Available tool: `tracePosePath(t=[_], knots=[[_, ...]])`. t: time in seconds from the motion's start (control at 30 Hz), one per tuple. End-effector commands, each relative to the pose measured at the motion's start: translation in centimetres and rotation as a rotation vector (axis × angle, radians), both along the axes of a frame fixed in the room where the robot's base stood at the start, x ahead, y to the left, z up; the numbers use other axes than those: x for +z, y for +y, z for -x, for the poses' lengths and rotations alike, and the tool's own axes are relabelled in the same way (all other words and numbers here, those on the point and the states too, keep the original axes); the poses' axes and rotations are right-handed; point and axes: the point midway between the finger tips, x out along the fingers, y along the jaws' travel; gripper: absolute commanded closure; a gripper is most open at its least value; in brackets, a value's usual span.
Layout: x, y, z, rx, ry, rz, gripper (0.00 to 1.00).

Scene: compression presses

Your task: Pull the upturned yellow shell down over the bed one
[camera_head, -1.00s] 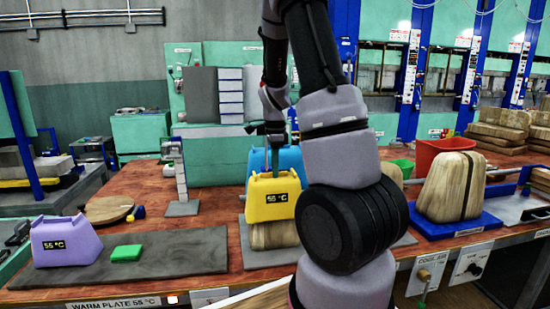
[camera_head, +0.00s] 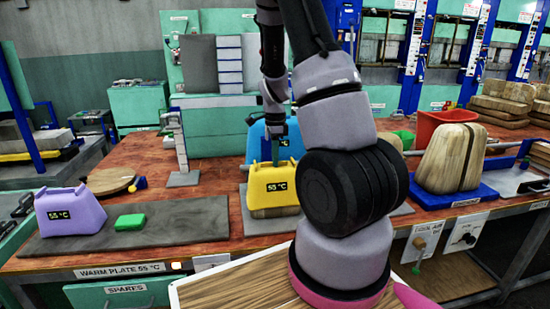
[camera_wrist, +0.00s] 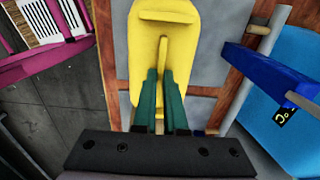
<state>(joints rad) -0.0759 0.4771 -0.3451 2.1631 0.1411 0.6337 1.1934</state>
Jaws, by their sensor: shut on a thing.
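The yellow shell (camera_head: 272,187) sits over a wooden block (camera_head: 276,212), with its display facing me. Only a low strip of the wood shows below its lower edge; the rest is covered. My gripper (camera_head: 274,160) is above the shell, shut on its top. In the wrist view, the green fingers (camera_wrist: 163,98) are closed on a narrow raised ridge of the yellow shell (camera_wrist: 160,28). How far down the inside of the shell the block reaches is hidden.
A blue shell (camera_head: 256,142) stands close behind. A purple shell (camera_head: 70,214) and green block (camera_head: 130,222) are on the grey warm plate (camera_head: 190,220) at left. A banded wooden form (camera_head: 448,158) on a blue base (camera_head: 460,196) is at right, near a red bin (camera_head: 435,125).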

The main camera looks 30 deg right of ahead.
Motion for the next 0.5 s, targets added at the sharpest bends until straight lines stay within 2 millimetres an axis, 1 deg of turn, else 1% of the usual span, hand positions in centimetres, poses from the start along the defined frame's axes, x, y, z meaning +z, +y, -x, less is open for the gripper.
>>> tracePosePath(t=[0.5], knots=[[-0.51, -0.02, -0.01, 0.001, 0.0, 0.0, 1.0]])
